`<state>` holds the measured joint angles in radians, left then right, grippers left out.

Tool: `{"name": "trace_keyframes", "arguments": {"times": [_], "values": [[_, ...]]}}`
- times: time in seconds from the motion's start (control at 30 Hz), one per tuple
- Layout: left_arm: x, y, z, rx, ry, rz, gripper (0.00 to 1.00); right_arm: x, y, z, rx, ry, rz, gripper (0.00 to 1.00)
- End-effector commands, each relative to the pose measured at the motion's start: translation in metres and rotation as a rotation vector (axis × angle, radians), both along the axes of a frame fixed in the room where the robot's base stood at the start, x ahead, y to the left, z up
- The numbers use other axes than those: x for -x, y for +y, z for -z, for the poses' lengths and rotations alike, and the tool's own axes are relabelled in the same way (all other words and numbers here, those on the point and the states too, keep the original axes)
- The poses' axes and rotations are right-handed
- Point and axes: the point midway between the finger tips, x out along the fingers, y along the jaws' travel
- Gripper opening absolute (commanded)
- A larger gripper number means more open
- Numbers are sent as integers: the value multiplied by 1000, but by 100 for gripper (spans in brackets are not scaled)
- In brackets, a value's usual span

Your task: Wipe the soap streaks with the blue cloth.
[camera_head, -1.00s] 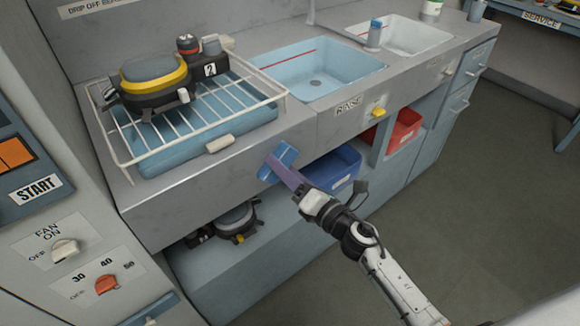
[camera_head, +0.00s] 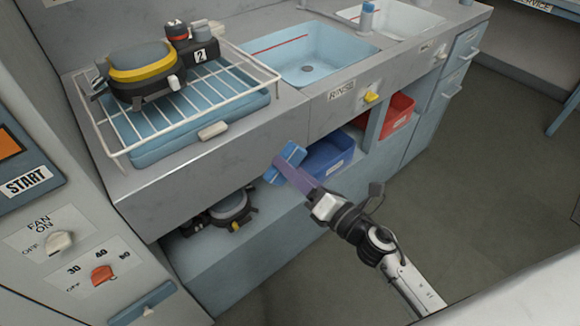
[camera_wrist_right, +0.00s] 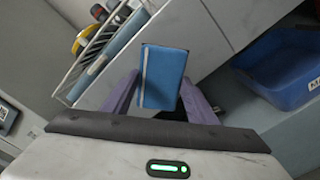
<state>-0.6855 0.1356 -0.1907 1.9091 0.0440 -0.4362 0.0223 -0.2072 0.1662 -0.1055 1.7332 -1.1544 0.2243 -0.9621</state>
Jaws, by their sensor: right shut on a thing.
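My right gripper (camera_head: 283,163) is shut on the blue cloth (camera_head: 292,154), a folded pad with a pale stripe. It is held in front of the counter's front face, below the counter edge. In the right wrist view the cloth (camera_wrist_right: 163,77) sits between the two purple fingers (camera_wrist_right: 160,98). I cannot make out any soap streaks on the grey counter (camera_head: 232,135). My left gripper is not in view.
A white wire rack (camera_head: 118,155) over a blue tray holds a yellow-and-black breathing set (camera_head: 143,70). A blue sink (camera_head: 322,50) lies right of it. Below are a blue bin (camera_head: 330,155), a red bin (camera_head: 398,112) and another set (camera_head: 232,207). The floor at right is clear.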

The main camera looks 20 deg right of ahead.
Motion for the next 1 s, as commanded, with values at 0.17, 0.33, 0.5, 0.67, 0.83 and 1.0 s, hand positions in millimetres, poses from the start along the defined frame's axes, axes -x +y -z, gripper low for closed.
{"name": "trace_keyframes", "arguments": {"times": [0.17, 0.33, 0.5, 0.67, 0.83, 1.0], "values": [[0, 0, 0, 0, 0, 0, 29, 1, -1, 0, 1, 0, 1, 35], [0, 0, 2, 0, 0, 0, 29, 10, -4, 1, 1, 1, 1, 35], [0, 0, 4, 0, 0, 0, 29, 24, -9, 1, 3, 1, 0, 35], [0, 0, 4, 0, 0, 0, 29, 28, -11, 0, 2, -1, 1, 35], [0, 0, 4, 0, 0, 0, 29, 28, -11, 0, 1, 0, 1, 35], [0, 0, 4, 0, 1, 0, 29, 28, -11, 0, 1, 0, 1, 35]]}}
